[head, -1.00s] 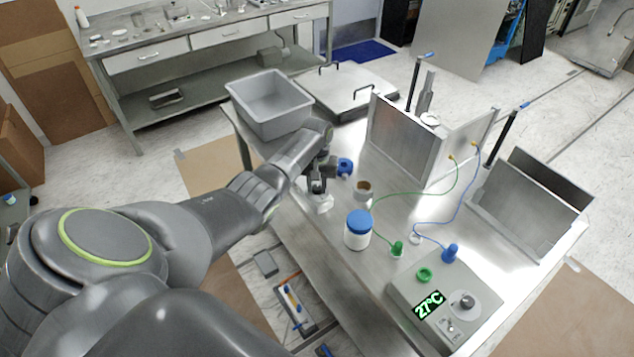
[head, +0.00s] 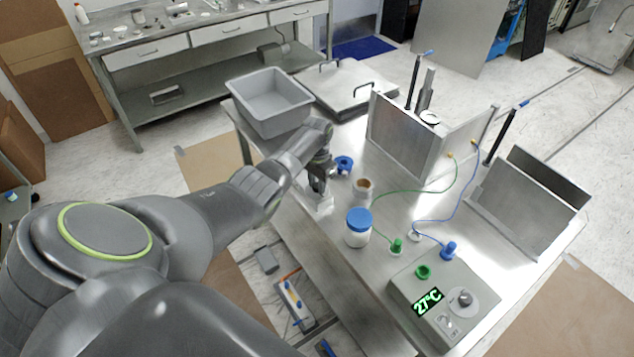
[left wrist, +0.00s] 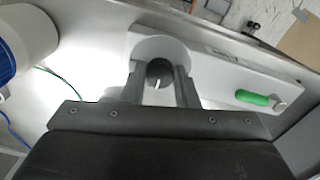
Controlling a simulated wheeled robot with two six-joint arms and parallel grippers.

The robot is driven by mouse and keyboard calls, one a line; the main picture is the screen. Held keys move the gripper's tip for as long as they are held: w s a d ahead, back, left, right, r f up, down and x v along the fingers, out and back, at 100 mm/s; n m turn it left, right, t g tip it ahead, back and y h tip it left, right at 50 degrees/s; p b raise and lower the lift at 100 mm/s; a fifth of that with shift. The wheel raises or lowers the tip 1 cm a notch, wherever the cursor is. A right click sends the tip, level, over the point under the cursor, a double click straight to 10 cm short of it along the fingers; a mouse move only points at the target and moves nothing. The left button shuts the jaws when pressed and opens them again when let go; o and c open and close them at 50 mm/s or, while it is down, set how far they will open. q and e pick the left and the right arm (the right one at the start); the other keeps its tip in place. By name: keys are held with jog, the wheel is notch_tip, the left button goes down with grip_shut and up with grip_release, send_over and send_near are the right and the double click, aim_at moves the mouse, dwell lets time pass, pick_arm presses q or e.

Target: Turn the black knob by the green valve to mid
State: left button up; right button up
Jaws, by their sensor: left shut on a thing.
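The black knob (left wrist: 159,72) is in the left wrist view, on a round boss of a pale block (left wrist: 215,77). A short white mark on it points toward the bottom of the picture. The green valve (left wrist: 252,98) lies to its right on the same block. My left gripper (left wrist: 159,82) is shut on the knob, one finger on each side. In the head view my left gripper (head: 318,184) is low over the table's left edge, and the knob is hidden there. My right gripper is not in view.
A white jar with a blue lid (head: 358,222), a small brown-topped cup (head: 363,187) and a blue ring-shaped piece (head: 344,164) stand close right of my left gripper. A grey bin (head: 270,112) is behind. A 27°C control box (head: 440,305) is at the front right.

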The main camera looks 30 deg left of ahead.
aim_at(317, 185)
pick_arm(q)
jog(key=shift+r, duration=0.1)
dwell(0.3)
jog(key=o, duration=1)
jog(key=shift+r, duration=0.45)
notch_tip(317, 185, up, 16)
jog(key=b, duration=0.2)
jog(key=shift+r, duration=0.2)
jog(key=shift+f, duration=0.1)
